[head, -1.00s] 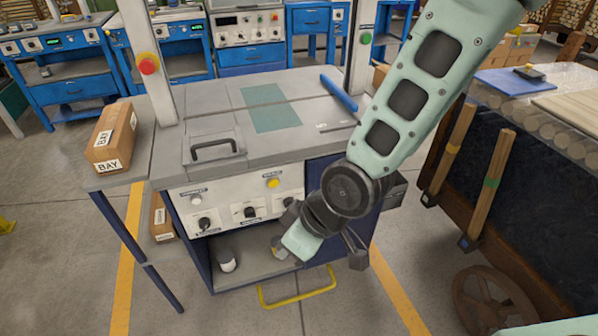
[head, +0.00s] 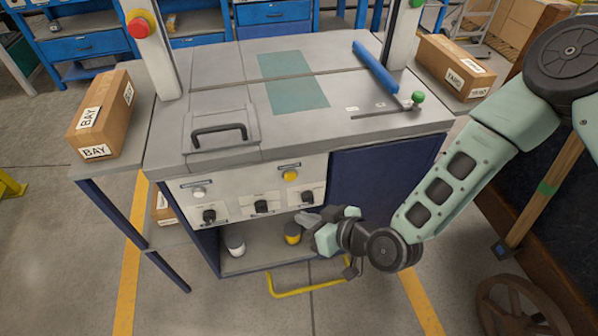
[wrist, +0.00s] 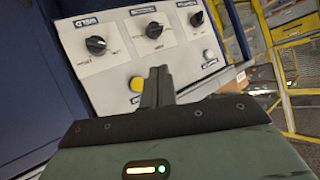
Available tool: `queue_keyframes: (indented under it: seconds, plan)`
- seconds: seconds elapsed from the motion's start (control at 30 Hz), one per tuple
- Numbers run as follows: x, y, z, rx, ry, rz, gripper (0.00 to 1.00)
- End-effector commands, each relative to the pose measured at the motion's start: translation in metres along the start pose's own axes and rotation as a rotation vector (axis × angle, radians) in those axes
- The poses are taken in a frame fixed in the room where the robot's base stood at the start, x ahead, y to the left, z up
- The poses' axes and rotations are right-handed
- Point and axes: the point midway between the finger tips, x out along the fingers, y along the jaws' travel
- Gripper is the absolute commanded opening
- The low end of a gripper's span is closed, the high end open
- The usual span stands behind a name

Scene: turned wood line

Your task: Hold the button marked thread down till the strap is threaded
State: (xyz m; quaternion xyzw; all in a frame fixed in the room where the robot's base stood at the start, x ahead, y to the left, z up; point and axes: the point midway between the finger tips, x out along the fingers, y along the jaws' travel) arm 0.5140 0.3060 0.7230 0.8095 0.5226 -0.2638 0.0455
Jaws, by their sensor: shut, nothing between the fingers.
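The machine's white control panel (head: 240,200) carries a yellow button (head: 290,175) at upper right and a white button (head: 198,193) at upper left. Both have small labels that I cannot read, so I cannot tell which is marked thread. My gripper (head: 307,220) is shut and empty, in front of the panel, below the yellow button near the right knob. In the wrist view the panel appears upside down. The yellow button (wrist: 137,84) is left of the shut fingers (wrist: 158,72), and the white button (wrist: 208,54) is to their right. No strap can be made out.
Several black knobs (head: 261,206) sit below the buttons. A white-topped cup (head: 235,245) and a yellow-topped one (head: 292,233) stand on the lower shelf. A yellow bar (head: 305,291) juts out below. A BAY box (head: 101,115) lies on the left side table.

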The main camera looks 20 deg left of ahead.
Motion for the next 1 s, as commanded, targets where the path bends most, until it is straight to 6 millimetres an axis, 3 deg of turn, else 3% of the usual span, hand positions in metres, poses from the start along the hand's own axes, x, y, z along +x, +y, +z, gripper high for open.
queue_keyframes:
  seconds: [0.43, 1.0]
  plan:
    - [0.007, 0.005, -0.005, -0.001, 0.000, 0.001, 0.00]
    - [0.056, 0.040, -0.039, -0.002, 0.000, -0.001, 0.00]
